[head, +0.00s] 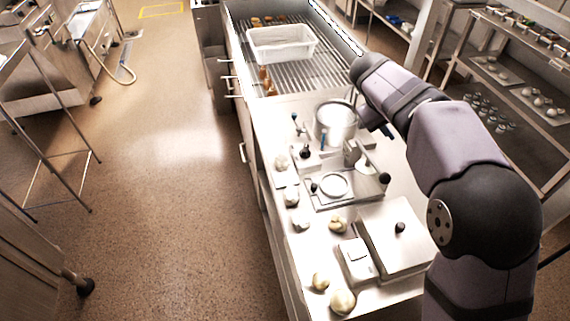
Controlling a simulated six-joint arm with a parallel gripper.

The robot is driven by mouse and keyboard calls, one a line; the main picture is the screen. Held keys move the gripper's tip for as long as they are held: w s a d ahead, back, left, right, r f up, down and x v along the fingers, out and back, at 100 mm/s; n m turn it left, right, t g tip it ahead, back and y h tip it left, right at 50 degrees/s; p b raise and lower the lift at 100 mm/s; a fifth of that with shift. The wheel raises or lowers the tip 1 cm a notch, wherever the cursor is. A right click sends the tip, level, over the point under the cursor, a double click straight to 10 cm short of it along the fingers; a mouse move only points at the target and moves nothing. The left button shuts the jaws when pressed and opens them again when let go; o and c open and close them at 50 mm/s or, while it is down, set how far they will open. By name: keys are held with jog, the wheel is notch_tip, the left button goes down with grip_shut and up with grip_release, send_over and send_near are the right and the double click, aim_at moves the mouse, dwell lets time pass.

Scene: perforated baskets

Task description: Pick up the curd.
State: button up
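Several rounded, cream-coloured lumps that look like curd lie on the steel counter. A large one (342,301) and a smaller one (321,281) are at the near end. I cannot tell which one the task means. My arm reaches up from the lower right, and my gripper (388,130) is by the right side of a steel pot (335,121). Most of the gripper is hidden by my arm, and its opening does not show. No lump is visible at it.
A flat plate with a ring (335,185), a lidded steel box (396,238) and the small box (355,260) crowd the counter. A white perforated basket (282,43) sits on a slatted drain surface (318,74) at the far end. Shelves (500,75) stand right; open floor lies left.

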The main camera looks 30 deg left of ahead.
jog(key=s+a+f+m+g+y, duration=0.1)
jog(key=s+a+f+m, duration=0.2)
jog(key=a, duration=0.5)
jog(key=s+a+f+m+y, duration=0.1)
jog(key=a+f+m, duration=0.35)
jog(key=a, duration=0.45)
jog(key=m+g+y, duration=0.1)
jog(key=m+y, duration=0.1)
jog(key=m, duration=0.5)
send_near(279, 160)
jog(key=x, duration=0.3)
jog(key=shift+p+x, duration=2.3)
jog(key=shift+x, duration=1.2)
jog(key=c, duration=0.7)
